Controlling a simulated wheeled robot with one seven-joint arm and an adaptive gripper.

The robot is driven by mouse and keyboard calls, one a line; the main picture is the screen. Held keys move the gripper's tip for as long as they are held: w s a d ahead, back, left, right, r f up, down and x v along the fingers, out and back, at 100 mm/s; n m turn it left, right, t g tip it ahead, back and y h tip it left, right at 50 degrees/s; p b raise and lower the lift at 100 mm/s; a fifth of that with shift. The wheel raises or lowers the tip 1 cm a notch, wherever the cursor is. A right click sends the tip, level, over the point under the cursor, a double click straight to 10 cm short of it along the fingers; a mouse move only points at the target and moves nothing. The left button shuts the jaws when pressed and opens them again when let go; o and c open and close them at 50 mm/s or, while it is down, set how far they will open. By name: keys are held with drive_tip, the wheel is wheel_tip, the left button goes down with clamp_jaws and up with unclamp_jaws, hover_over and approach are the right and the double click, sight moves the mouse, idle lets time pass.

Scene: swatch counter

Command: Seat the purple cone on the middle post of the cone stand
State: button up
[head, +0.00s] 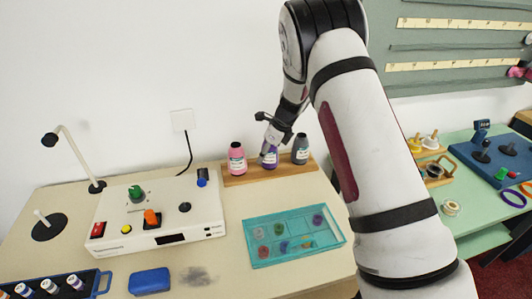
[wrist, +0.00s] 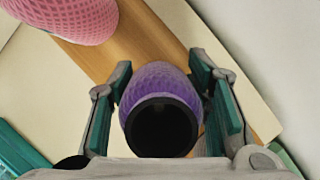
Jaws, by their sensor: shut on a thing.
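The purple cone (head: 270,159) is at the middle of the wooden cone stand (head: 243,180), between the pink cone (head: 237,161) and the grey cone (head: 301,152). My gripper (head: 272,142) reaches down from above and is shut on the purple cone near its top. In the wrist view the purple cone (wrist: 155,82) sits between both fingers, its dark open end toward the camera, with the wooden board (wrist: 145,38) beyond. It looks about upright. The middle post is hidden, and I cannot tell whether the cone's base touches the board.
A teal tray (head: 262,262) with small coloured pieces lies in front of the stand. A white control box (head: 165,237) with knobs stands to the left. A blue block (head: 150,281) lies near the front edge. The wall is close behind the stand.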

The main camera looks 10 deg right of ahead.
drive_tip(key=o, duration=1.3)
drive_tip(key=shift+r, duration=0.1)
drive_tip(key=v, duration=1.1)
drive_tip(key=shift+r, duration=0.4)
